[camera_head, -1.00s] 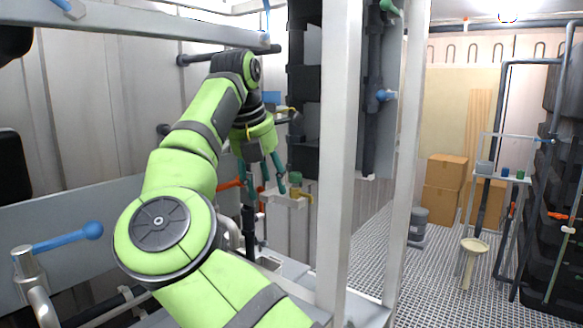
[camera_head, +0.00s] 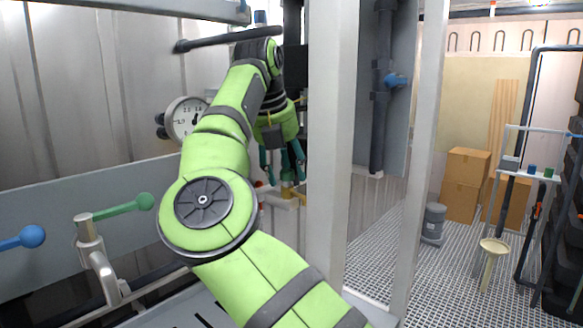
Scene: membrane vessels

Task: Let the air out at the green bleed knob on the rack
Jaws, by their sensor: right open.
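A green lever with a ball end (camera_head: 124,207) sits on a metal valve at the left, well away from the gripper. My left gripper is not in view.
A pressure gauge (camera_head: 184,119) stands behind my arm. A white upright post (camera_head: 330,150) stands just right of the gripper. A blue ball handle (camera_head: 33,237) is at the left edge. Cardboard boxes (camera_head: 464,185) and grated floor lie beyond.

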